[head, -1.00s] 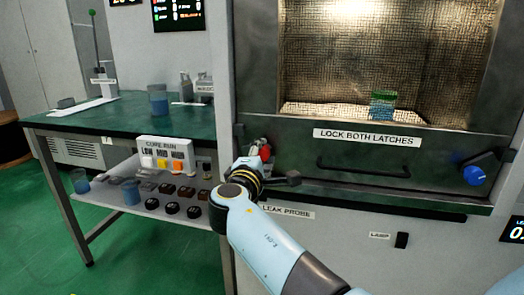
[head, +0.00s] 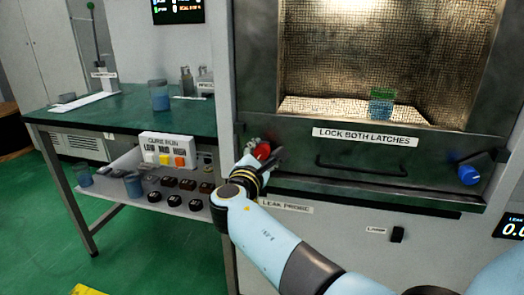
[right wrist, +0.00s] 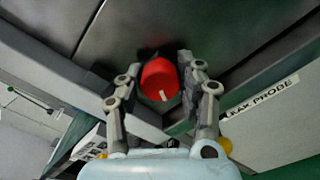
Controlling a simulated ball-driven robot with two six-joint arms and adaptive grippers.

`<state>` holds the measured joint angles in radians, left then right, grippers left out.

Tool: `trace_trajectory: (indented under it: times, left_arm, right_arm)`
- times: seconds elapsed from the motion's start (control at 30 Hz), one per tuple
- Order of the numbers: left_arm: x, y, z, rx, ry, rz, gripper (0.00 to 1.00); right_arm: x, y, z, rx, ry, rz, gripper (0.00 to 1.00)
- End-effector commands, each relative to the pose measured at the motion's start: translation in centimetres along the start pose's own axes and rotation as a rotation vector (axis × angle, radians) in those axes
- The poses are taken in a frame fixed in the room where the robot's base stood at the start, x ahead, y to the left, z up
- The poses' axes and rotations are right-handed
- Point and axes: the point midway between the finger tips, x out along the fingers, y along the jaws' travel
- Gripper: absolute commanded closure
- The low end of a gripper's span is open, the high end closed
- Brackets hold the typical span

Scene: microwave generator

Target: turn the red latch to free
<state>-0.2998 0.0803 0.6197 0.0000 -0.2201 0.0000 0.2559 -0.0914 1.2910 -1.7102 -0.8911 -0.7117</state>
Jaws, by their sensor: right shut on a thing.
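The red latch (head: 262,151) is a round red knob on the lower left of the microwave's front. It also shows in the right wrist view (right wrist: 160,80), with a short pale mark on its face. My right gripper (head: 262,157) is at the latch. In the right wrist view its two fingers (right wrist: 160,88) stand on either side of the knob and are shut on it. The blue latch (head: 469,175) is on the right of the front, away from the gripper. My left gripper is not in view.
A black door handle (head: 362,168) lies right of the gripper, below the "LOCK BOTH LATCHES" label (head: 365,137). A green table (head: 110,118) with a control box (head: 168,151) and beakers stands left. A cup (head: 381,103) shows behind the door window.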

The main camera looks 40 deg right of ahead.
Motion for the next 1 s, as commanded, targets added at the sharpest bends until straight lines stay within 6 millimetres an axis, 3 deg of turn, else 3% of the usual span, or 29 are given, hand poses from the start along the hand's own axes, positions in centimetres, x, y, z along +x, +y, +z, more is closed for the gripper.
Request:
trace_trajectory:
  times: [0.43,0.47,0.6,1.0]
  left_arm:
    - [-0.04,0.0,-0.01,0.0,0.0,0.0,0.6]
    - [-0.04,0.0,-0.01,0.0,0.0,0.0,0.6]
    - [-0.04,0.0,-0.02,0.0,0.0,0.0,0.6]
    - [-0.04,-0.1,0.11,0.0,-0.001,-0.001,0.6]
  right_arm:
    - [0.18,0.21,0.17,-0.009,-0.003,0.005,0.96]
    - [0.18,0.22,0.17,-0.009,-0.004,0.005,0.6]
    - [0.15,0.16,0.15,-0.009,-0.003,0.004,0.42]
    - [0.05,0.43,0.43,-0.008,-0.002,0.002,0.41]
